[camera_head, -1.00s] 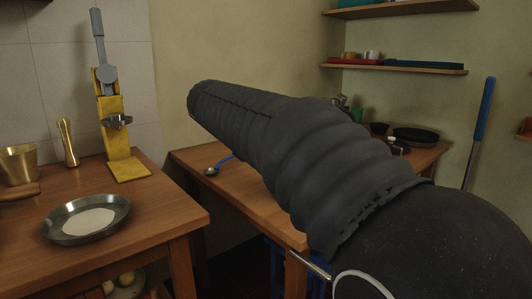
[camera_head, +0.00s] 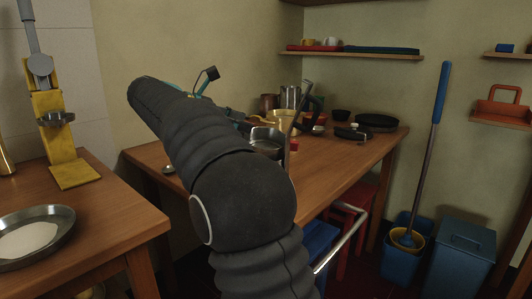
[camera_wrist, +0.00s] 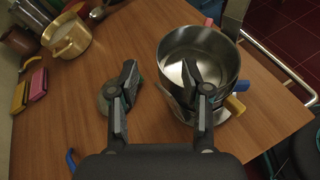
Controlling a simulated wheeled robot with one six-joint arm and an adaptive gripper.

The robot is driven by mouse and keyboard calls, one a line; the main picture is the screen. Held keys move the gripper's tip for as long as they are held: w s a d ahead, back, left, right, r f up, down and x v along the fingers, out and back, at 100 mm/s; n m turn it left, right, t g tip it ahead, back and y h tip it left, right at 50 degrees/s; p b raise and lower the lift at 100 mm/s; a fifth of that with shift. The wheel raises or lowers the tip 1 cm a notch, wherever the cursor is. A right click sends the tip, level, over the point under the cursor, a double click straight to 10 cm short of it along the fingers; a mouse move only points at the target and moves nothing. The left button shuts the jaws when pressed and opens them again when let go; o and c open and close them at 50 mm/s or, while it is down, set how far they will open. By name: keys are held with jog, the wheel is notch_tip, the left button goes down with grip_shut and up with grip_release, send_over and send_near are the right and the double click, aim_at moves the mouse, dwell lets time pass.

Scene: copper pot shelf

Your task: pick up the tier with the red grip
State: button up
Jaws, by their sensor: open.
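In the wrist view a stack of round steel tiers (camera_wrist: 172,45) stands on the wooden table, its open top tier seen from above. A red grip (camera_wrist: 208,22) shows at its far side, and a blue grip (camera_wrist: 241,86) and a yellow grip (camera_wrist: 235,104) stick out at the right. I cannot tell which tier the red grip belongs to. The steel stack also shows in the head view (camera_head: 266,134), partly hidden by my arm. My gripper (camera_wrist: 160,78) is open and empty; its right finger overlaps the stack's near rim in the picture, its left finger is outside. Contact is unclear.
A brass pot (camera_wrist: 68,36) and a grey-green lump (camera_wrist: 106,97) are left of the stack. Pink and yellow blocks (camera_wrist: 37,86) lie farther left. In the head view, a dark pan (camera_head: 376,122) is at the table's back right. The wood at the wrist view's lower left is mostly clear.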

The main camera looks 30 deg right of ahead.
aim_at(269, 132)
jog(key=shift+s+f+b+x, duration=0.15)
jog(key=shift+b+x, duration=0.25)
jog(key=shift+x, duration=1.4)
jog(key=shift+s+f+b+x, duration=0.15)
jog(key=shift+b+x, duration=0.2)
jog(key=shift+x, duration=1.4)
jog(key=shift+a, duration=0.15)
grip_shut()
jog(key=shift+r, duration=0.1)
